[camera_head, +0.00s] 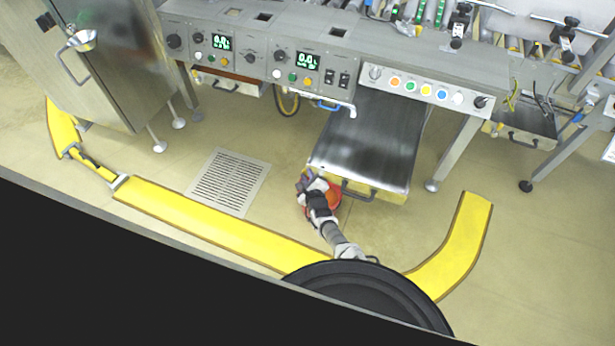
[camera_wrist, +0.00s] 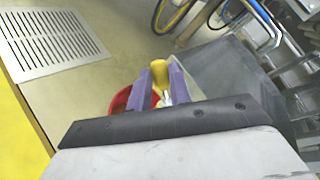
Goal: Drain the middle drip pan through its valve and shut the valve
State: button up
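The middle drip pan (camera_head: 372,140) is a steel tray pulled out from under the machine, with a dark handle on its front edge. In the wrist view its grey surface (camera_wrist: 215,70) is at the right. My gripper (camera_head: 310,181) is low at the pan's front left corner. In the wrist view its two purple fingers (camera_wrist: 160,78) stand on either side of a yellow handle (camera_wrist: 159,70), seemingly the valve's. The handle about fills the gap, but I cannot tell whether they clamp it. A red bucket (camera_head: 333,196) is on the floor below, partly hidden; it also shows in the wrist view (camera_wrist: 119,103).
A floor grate (camera_head: 229,182) lies left of the pan. Yellow floor barriers (camera_head: 205,218) run along the front and right (camera_head: 462,240). A machine leg (camera_head: 455,153) stands right of the pan. Hoses (camera_wrist: 172,18) hang behind the valve. A control panel (camera_head: 420,88) is above.

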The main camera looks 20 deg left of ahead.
grip_shut()
jog(key=shift+d, duration=0.1)
jog(key=shift+s+d+r+m+t+y+b, duration=0.1)
jog(key=shift+d+m+t+y+b, duration=0.7)
jog(key=shift+m+b, duration=0.9)
jog(key=shift+w+d+r+m+t+y+b, duration=0.15)
jog(key=shift+d+m+t+y+b, duration=0.35)
jog(key=shift+m+t+b, duration=1.1)
jog(key=shift+s+d+r+m+t+y+b, duration=0.15)
jog(key=shift+d+m+t+y+b, duration=0.3)
jog(key=shift+d+m+b, duration=1.15)
jog(key=shift+a+b, duration=0.65)
jog(key=shift+a, duration=0.1)
jog(key=shift+o, duration=2.1)
grip_release()
